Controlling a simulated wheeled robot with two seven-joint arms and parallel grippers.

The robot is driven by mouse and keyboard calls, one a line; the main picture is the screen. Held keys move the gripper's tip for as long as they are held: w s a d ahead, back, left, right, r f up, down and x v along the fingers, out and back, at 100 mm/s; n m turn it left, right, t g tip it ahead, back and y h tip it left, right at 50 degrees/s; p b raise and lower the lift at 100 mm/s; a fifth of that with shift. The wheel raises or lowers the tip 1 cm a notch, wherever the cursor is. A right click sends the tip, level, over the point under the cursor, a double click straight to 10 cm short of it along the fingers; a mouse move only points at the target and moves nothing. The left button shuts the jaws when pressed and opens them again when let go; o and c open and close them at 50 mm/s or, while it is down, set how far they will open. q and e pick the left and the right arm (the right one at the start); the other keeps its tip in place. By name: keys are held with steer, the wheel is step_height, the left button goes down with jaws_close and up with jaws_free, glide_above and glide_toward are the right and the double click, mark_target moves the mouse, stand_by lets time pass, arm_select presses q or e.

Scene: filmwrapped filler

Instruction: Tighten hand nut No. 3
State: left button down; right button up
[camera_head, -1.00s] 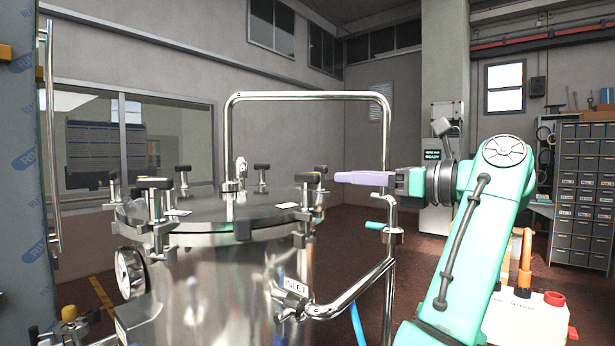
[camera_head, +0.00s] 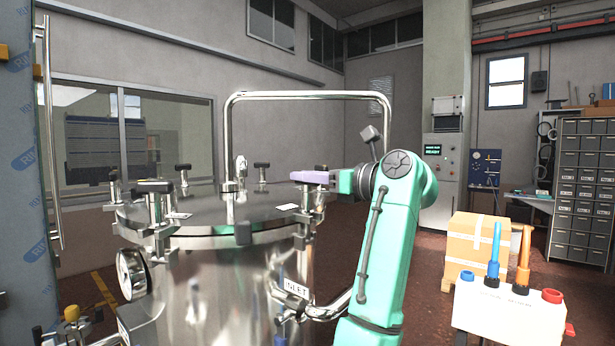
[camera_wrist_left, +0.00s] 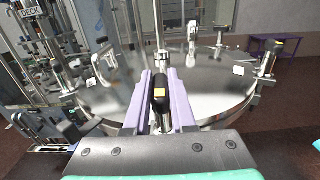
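A steel vessel (camera_head: 205,275) with a flat round lid (camera_head: 225,210) has several black-topped hand nuts on clamps around its rim; I can read no number on them. My left gripper (camera_head: 310,177), with pale purple fingers, is at the nut on the lid's right side (camera_head: 322,168). In the left wrist view, a black nut handle with a yellow mark (camera_wrist_left: 160,92) stands between the two fingers (camera_wrist_left: 160,85). The fingers are apart, one on each side of it; firm contact is not visible. Another nut (camera_head: 154,185) is at the front left. My right gripper is not in view.
A bent steel pipe frame (camera_head: 305,96) rises behind the lid. A gauge (camera_head: 131,273) and an inlet pipe (camera_head: 325,307) stick out from the vessel. At right are a white box with coloured handles (camera_head: 510,310) and a cardboard box (camera_head: 475,245).

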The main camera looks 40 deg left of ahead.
arm_select(q)
steer(key=shift+f+m+t+b, duration=0.2)
steer(key=shift+m+t+b, duration=0.2)
steer(key=shift+t+b, duration=0.45)
steer(key=m+t+h+b, duration=0.2)
steer(key=m+t+b, duration=0.1)
steer(key=t+b, duration=0.1)
steer(key=m+t+h+b, duration=0.2)
steer(key=m+t+b, duration=0.1)
steer(key=t+b, duration=0.1)
steer(key=m+t+h+b, duration=0.2)
steer(key=m+t+b, duration=0.1)
steer(key=t+b, duration=0.1)
steer(key=shift+s+b, duration=0.1)
steer(key=shift+b, duration=0.3)
steer(key=m+t+h+b, duration=0.2)
steer(key=h, duration=0.1)
steer(key=shift+r+m+t+h, duration=0.1)
steer(key=shift+m+t+h, duration=0.2)
steer(key=shift+m, duration=0.1)
steer(key=shift+r+m+t+h+b, duration=0.1)
steer(key=shift+m+t+h+b, duration=0.3)
steer(key=shift+m+h, duration=0.8)
steer(key=shift+r+m+t+h+b, duration=0.15)
steer(key=shift+m+t+h, duration=0.5)
steer(key=shift+h, duration=0.95)
steer(key=shift+f, duration=0.1)
steer(key=c, duration=0.7)
jaws_free()
steer(key=shift+c, duration=0.2)
